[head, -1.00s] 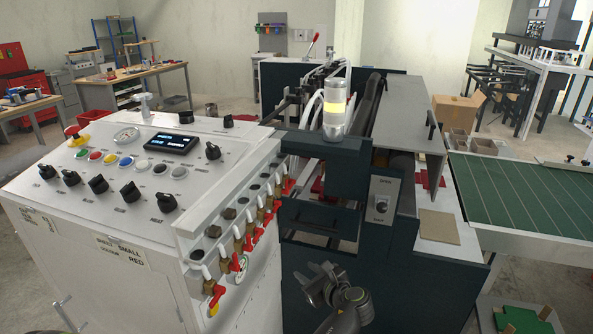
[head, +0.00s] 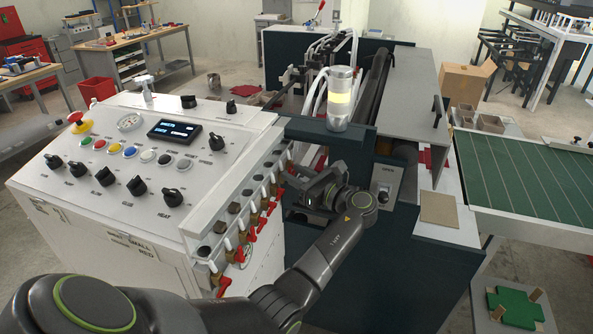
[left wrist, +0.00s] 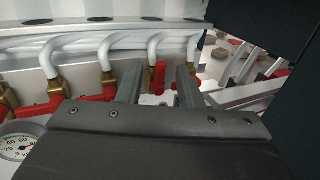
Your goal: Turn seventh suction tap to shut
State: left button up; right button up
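A row of suction taps (head: 243,236) with brass bodies and red levers runs along the side of the white control cabinet. My left gripper (head: 290,178) is at the far end of this row, pointing at the taps. In the left wrist view, its two fingers (left wrist: 160,76) are open and spread apart. A tap with a red lever (left wrist: 158,80) and a white bent pipe shows between them. More red levers (left wrist: 101,95) lie left of the fingers. I cannot tell which tap is the seventh, or whether a finger touches the lever. My right gripper is not in view.
The cabinet's sloped panel (head: 140,155) carries knobs and buttons. A dark machine frame (head: 375,260) stands close to the right of the taps, so the gap is narrow. A gauge (left wrist: 17,147) sits low on the left.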

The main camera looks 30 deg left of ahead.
pick_arm(q)
grip_shut()
